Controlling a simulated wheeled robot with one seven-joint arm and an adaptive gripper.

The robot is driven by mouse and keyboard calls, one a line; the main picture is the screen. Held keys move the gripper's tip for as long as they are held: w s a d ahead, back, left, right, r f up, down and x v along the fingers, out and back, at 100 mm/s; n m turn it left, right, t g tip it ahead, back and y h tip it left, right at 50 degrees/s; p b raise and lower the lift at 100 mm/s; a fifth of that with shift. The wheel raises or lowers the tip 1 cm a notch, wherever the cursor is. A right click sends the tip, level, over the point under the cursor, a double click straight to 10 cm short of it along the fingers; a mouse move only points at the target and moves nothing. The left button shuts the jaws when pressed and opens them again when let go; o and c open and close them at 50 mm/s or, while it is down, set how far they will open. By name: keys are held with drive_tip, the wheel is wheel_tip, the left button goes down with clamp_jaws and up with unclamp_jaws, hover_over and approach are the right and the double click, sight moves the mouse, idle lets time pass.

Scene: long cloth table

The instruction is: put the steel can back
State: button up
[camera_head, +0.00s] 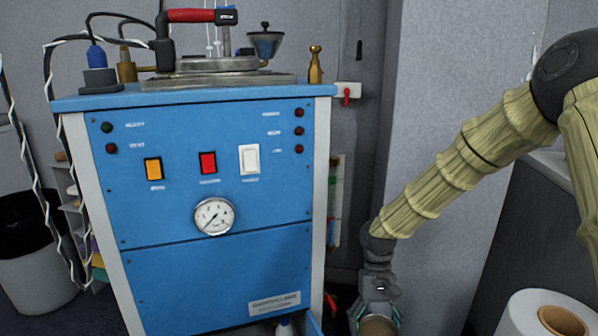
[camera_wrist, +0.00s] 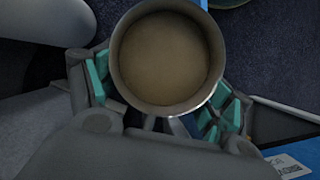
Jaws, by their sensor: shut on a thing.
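The steel can (camera_wrist: 165,58) is in my gripper in the wrist view. I look into its open round top, which shows a dull brown inside and a bright metal rim. My gripper (camera_wrist: 160,98) is shut on it, with teal finger pads on its left and right sides. In the head view my gripper (camera_head: 376,308) is low at the bottom edge, right of the blue machine. The top of the can (camera_head: 378,327) shows between the fingers there; its lower part is cut off by the frame.
The blue machine (camera_head: 215,265) with a gauge and switches fills the left and centre. A blue panel (camera_head: 314,326) stands out at its lower right, near a partly seen white item (camera_head: 285,329). A white roll (camera_head: 548,315) is at the lower right. A bin (camera_head: 35,265) stands far left.

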drive_tip(key=s+r+p, duration=0.3)
drive_tip(key=r+p, duration=2)
drive_tip(key=p, duration=1.3)
